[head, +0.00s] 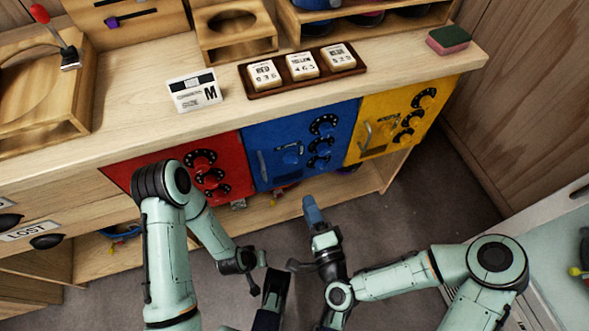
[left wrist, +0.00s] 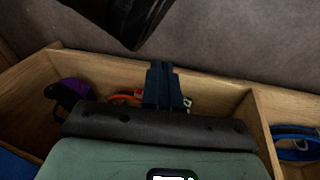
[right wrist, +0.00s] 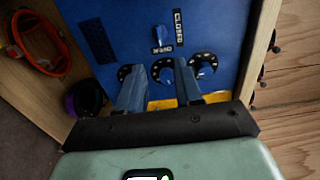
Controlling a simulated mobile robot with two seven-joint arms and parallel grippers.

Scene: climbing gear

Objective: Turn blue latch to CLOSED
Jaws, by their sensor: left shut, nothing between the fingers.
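The blue latch (head: 290,155) is on the front of the blue locker door (head: 273,132). In the right wrist view the latch (right wrist: 162,35) is a small blue bar, its lower end toward the OPEN label (right wrist: 168,48). The CLOSED label (right wrist: 179,26) lies to its right. My right gripper (head: 311,208) is below and in front of the blue door, apart from the latch. In the right wrist view its two fingers (right wrist: 160,88) are spread and empty. My left gripper (left wrist: 166,82) is shut and empty, over the open wooden shelf, away from the latch.
Several round dials (head: 323,124) sit right of the latch and a bar handle (head: 263,166) left of it. A red door (head: 187,172) and a yellow door (head: 392,117) flank the blue one. A wooden shelf (left wrist: 85,64) with gear runs below. Bare floor lies in front.

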